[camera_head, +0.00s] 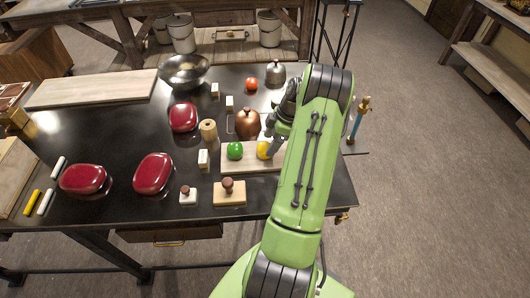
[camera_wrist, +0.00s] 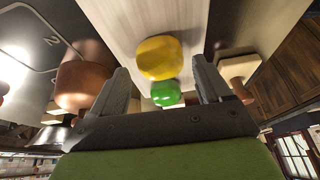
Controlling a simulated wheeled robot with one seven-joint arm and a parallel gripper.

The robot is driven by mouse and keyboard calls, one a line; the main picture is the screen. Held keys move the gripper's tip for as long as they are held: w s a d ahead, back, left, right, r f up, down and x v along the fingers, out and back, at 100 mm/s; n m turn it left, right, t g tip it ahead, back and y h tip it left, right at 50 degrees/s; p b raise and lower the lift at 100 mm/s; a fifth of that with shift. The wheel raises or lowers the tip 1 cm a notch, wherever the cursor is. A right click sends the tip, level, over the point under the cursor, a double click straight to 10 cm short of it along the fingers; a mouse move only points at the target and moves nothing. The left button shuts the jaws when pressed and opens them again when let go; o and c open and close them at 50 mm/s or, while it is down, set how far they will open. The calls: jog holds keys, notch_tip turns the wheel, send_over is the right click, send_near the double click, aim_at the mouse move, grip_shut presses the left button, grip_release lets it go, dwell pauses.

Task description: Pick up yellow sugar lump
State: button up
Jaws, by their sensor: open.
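The yellow sugar lump (camera_head: 264,150) is a small rounded lump on a pale board (camera_head: 264,167) on the dark table. In the wrist view the yellow lump (camera_wrist: 159,57) sits ahead of my gripper, roughly centred between its fingers. My gripper (camera_wrist: 160,84) is open, with one finger on each side and nothing seen held. In the head view my gripper (camera_head: 271,146) is at the lump's right side and partly hidden by my arm. Whether the fingers touch the lump cannot be told.
A green lump (camera_head: 235,150) sits left of the yellow one on the same board; it also shows in the wrist view (camera_wrist: 166,93). A copper pot (camera_head: 247,124) stands just behind. A wooden stamp (camera_head: 229,192) lies in front. Red lidded dishes (camera_head: 153,173) are farther left.

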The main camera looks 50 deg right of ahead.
aim_at(267, 145)
jog(key=x, duration=0.3)
jog(key=shift+w+a+f, duration=0.15)
jog(key=shift+f, duration=0.15)
jog(key=shift+r, duration=0.1)
jog(key=c, duration=0.9)
